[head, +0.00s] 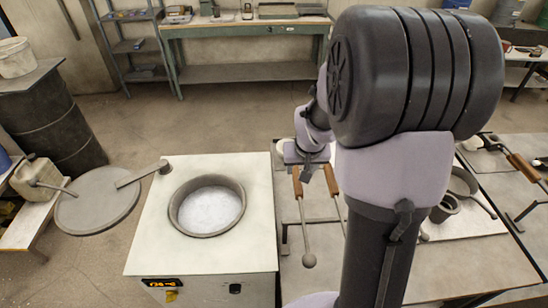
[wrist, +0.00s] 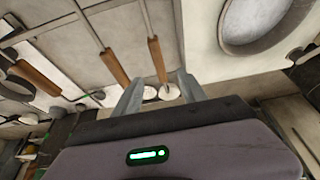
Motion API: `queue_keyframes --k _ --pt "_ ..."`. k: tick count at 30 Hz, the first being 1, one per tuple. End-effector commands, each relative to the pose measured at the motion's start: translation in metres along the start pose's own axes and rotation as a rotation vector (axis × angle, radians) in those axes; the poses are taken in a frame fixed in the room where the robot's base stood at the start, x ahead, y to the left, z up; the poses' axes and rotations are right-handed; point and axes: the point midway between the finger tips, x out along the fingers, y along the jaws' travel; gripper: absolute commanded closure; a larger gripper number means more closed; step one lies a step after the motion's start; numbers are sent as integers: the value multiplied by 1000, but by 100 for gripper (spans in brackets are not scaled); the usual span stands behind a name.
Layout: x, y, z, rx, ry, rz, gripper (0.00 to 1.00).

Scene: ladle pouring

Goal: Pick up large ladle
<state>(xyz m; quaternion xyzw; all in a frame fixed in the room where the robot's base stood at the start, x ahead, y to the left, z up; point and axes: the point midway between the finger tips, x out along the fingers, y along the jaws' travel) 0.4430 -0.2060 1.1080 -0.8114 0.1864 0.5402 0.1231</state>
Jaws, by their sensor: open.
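Two long-handled tools with brown wooden grips lie side by side on the bench in the head view, a left one (head: 297,182) and a right one (head: 331,180). The left one's thin rod ends in a small round grey head (head: 309,260); the right one's far end is hidden behind my arm. I cannot tell which is the large ladle. In the wrist view, one wooden grip (wrist: 157,60) points between my open fingers, and another (wrist: 115,68) lies left of them. My gripper (wrist: 160,88) is empty; its height above the grip is unclear. It also shows in the head view (head: 308,160).
A white furnace (head: 150,240) with a round opening (head: 207,205) stands left of the bench. A round lid (head: 97,207) hangs beside it. Another wooden-handled tool (head: 522,167) and a dark pot (head: 445,208) are at right, partly behind my arm.

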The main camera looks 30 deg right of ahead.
Motion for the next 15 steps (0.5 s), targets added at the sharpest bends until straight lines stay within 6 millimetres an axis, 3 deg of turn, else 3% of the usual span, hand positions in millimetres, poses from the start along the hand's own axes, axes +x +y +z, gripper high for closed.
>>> queue_keyframes --k 1,6,15 --pt "22 0 4 -1 -6 0 51" --pt "71 0 4 -1 -4 -1 51" --pt "118 4 3 2 -4 -1 51"
